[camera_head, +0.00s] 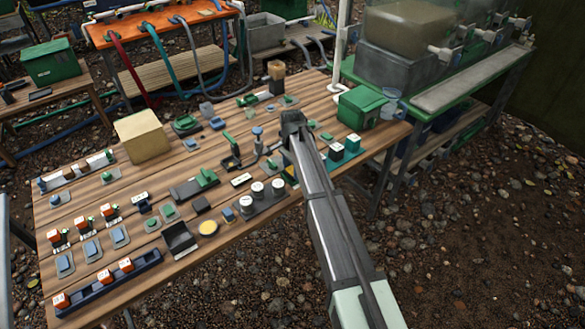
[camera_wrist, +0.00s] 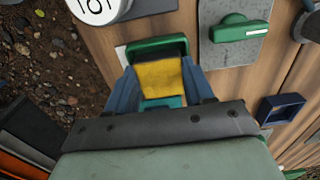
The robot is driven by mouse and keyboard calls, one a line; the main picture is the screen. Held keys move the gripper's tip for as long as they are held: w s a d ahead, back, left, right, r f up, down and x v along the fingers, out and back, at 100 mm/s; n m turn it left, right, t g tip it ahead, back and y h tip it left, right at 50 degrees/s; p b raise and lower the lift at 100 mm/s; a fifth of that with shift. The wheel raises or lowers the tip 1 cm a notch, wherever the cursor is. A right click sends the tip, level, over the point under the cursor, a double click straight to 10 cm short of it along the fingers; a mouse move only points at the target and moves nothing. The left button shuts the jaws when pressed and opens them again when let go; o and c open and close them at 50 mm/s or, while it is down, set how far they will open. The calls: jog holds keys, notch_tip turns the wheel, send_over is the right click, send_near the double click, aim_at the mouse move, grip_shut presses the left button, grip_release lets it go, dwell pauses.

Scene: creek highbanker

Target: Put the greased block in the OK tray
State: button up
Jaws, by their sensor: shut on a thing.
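My gripper (camera_wrist: 159,72) has its two blue fingers on either side of a yellow block (camera_wrist: 160,78) and is shut on it. A green-rimmed tray (camera_wrist: 150,47) shows just beyond the block, partly covered by it. I cannot tell whether the block touches the tray, and I can read no OK mark. A teal part (camera_wrist: 162,102) shows below the block, near the palm. In the head view my gripper (camera_head: 291,133) is over the right half of the wooden table (camera_head: 85,188), and its fingertips and the block are hidden or too small to tell.
A green lever on a grey plate (camera_wrist: 250,47) and a white round-topped part (camera_wrist: 98,8) flank the tray. A dark blue open box (camera_wrist: 282,108) is at right. Green blocks with white tops (camera_head: 344,152) and a green box (camera_head: 361,108) stand near my arm. Many small parts crowd the table.

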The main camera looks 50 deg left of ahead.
jog(key=shift+s+d+f, duration=0.1)
jog(key=shift+d+f, duration=0.05)
jog(key=shift+f, duration=0.65)
jog(key=o, duration=0.9)
jog(key=shift+o, duration=1)
jog(key=shift+d, duration=0.2)
jog(key=shift+r, duration=0.15)
jog(key=shift+a+r, duration=0.2)
jog(key=shift+r, duration=1.65)
jog(key=shift+a+r, duration=0.15)
jog(key=shift+r, duration=1.65)
